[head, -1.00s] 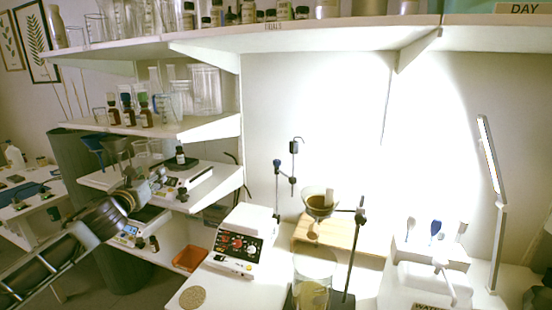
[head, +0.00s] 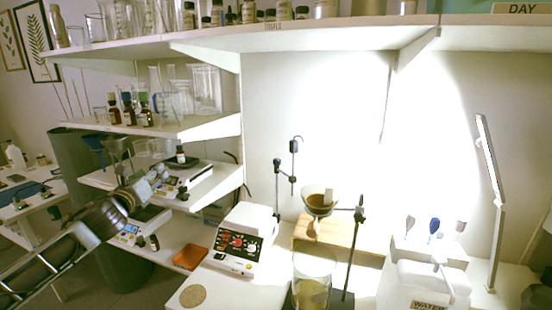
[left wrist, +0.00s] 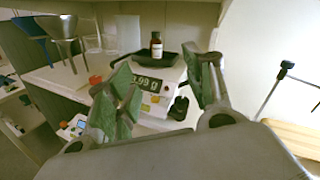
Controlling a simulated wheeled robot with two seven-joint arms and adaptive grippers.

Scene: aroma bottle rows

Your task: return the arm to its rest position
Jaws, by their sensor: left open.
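My left arm comes in from the left in the head view. Its gripper (head: 172,186) is in front of the middle-left shelf, at the near edge of a white scale. In the left wrist view the two fingers of the gripper (left wrist: 166,74) are spread apart with nothing between them. A small dark bottle with a pale label (left wrist: 156,46) stands upright on the scale's dark pan (left wrist: 150,62), beyond the fingers. The bottle also shows in the head view (head: 180,155). The fingers do not appear to touch it. The scale's lit display (left wrist: 147,82) is partly covered by the left finger.
Shelves with bottles and glassware (head: 205,90) rise behind the arm. A hotplate (head: 240,240), an orange tray (head: 190,257) and a stand with a funnel (head: 319,200) occupy the counter to the right.

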